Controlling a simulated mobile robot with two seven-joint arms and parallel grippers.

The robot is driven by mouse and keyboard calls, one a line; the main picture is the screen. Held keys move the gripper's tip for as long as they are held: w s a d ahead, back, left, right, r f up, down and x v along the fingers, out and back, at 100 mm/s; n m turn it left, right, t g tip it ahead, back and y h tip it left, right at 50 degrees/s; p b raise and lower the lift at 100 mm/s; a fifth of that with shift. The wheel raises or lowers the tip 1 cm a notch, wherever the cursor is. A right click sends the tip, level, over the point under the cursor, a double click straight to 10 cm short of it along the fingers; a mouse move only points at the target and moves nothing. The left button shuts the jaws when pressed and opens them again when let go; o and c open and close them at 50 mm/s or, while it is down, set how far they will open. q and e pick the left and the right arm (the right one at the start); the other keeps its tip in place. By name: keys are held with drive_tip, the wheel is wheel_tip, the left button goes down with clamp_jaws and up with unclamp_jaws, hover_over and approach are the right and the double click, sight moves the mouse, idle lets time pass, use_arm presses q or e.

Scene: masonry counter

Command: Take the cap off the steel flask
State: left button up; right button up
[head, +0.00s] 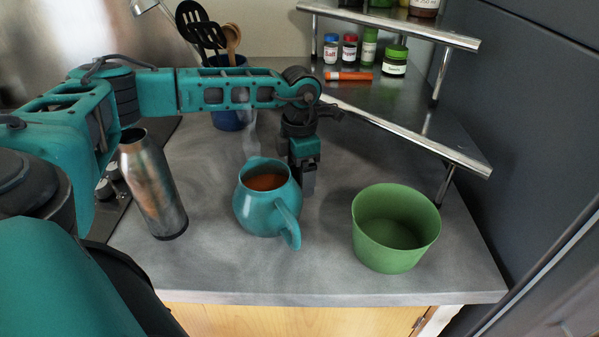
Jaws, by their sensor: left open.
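The steel flask (158,195) stands upright on the left of the counter, near the teal jug. Its dark mouth shows at the top and I see no cap on it. I cannot find a cap elsewhere in view. My left gripper (307,190) points down just behind and right of the teal jug, well to the right of the flask. It is open, and I see nothing between its fingers, though the jug may hide part of the tips. My right gripper is not in view.
The teal jug (262,211) holds brownish contents. A green bowl (396,240) stands right of it. A blue utensil pot (228,120) is behind my left arm. A metal-railed shelf (400,134) with jars and an orange marker (349,76) fills the back right. The counter's front right is clear.

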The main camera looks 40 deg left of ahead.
use_arm(q)
wheel_tip(320, 180, up, 12)
drive_tip(key=shift+f, duration=0.15)
idle(0.3)
